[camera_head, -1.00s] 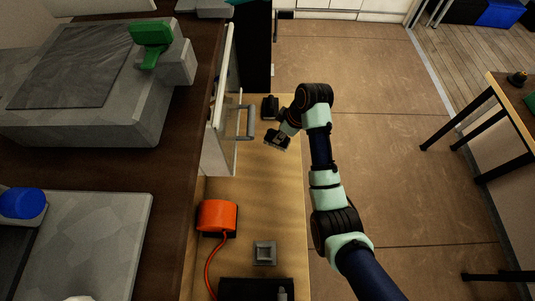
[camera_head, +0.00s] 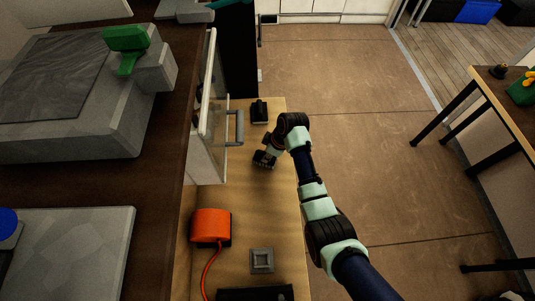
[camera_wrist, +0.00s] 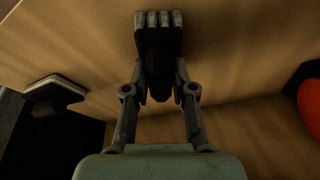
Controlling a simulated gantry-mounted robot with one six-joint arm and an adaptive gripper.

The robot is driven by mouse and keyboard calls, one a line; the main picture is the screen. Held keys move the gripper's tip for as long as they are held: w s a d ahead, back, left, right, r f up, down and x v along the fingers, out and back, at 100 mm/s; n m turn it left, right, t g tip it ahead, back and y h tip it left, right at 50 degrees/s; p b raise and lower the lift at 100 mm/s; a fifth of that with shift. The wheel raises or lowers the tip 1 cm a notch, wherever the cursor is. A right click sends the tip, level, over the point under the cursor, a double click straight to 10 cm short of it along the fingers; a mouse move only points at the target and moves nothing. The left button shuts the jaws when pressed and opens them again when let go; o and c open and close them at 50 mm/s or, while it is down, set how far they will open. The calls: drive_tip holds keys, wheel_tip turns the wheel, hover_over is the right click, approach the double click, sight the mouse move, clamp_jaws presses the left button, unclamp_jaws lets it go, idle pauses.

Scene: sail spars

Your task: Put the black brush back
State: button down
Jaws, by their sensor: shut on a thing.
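My gripper (camera_head: 264,160) is over or near the wooden bench top (camera_head: 245,205), to the right of and below a pale panel's handle. In the wrist view my gripper (camera_wrist: 158,20) is shut on a black object (camera_wrist: 158,75), which looks like the black brush. The brush is between the two finger linkages, and the fingers hide part of it. Whether it touches the wood cannot be told.
A pale panel (camera_head: 213,120) with a grey handle (camera_head: 239,127) stands at the left. A small black block (camera_head: 259,111) lies above the gripper. An orange box (camera_head: 211,226) with a cord and a grey square block (camera_head: 262,260) lie below. Bare wood lies between.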

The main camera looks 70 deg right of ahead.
drive_tip(key=shift+r, duration=0.1)
drive_tip(key=shift+f, duration=0.2)
drive_tip(key=c, duration=1)
unclamp_jaws()
drive_tip(key=shift+o, duration=0.2)
drive_tip(key=shift+r, duration=0.1)
drive_tip(key=p+v, duration=0.1)
drive_tip(key=v, duration=1.1)
drive_tip(key=shift+r, duration=0.15)
